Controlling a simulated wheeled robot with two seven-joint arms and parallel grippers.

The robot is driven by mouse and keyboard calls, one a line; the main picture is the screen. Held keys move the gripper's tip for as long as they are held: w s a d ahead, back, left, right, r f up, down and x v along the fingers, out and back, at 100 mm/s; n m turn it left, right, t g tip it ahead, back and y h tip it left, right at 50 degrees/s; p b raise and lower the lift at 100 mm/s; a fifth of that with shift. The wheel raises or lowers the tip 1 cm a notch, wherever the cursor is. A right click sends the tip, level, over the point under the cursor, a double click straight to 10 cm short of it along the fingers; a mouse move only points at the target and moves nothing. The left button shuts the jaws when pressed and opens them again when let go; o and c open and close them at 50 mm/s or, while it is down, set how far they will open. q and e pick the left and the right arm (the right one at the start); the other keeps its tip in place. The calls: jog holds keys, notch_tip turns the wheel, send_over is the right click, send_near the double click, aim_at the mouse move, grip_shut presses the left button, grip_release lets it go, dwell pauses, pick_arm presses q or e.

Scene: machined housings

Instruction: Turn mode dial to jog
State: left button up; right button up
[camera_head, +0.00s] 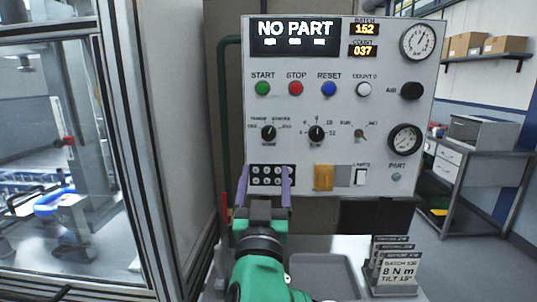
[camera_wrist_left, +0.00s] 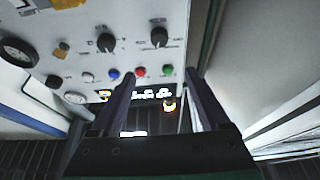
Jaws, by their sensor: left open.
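The control panel (camera_head: 335,100) carries two black rotary dials: a left dial (camera_head: 267,133) and a middle dial (camera_head: 316,133). A small lever switch (camera_head: 361,134) sits to their right. The lettering is too small to tell surely which is the mode dial or where jog is. The left and middle dials also show, upside down, in the left wrist view (camera_wrist_left: 159,37) (camera_wrist_left: 105,43). My left gripper (camera_head: 265,172) is open, its purple fingers upright below the left dial, on either side of a small black key block (camera_head: 267,175). No contact is visible. My right gripper is not in view.
Green (camera_head: 263,88), red (camera_head: 296,88), blue (camera_head: 329,89) and white (camera_head: 364,89) buttons line the panel above the dials. An orange flap (camera_head: 323,177) is right of the gripper. Batch cards (camera_head: 397,265) stand lower right. A glazed enclosure (camera_head: 75,150) stands at left.

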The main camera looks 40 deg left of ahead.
pick_arm(q)
jog(key=f, duration=0.2)
jog(key=p, duration=0.4)
send_near(269, 134)
jog(key=p+x, duration=0.2)
jog(key=x, duration=0.6)
jog(key=shift+p, duration=0.4)
jog(key=shift+w+a+r, duration=0.1)
jog(key=shift+w+a, duration=0.15)
jog(key=shift+a, duration=0.05)
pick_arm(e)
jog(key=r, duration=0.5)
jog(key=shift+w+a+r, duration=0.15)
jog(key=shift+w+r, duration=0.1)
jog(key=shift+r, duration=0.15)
pick_arm(q)
grip_shut()
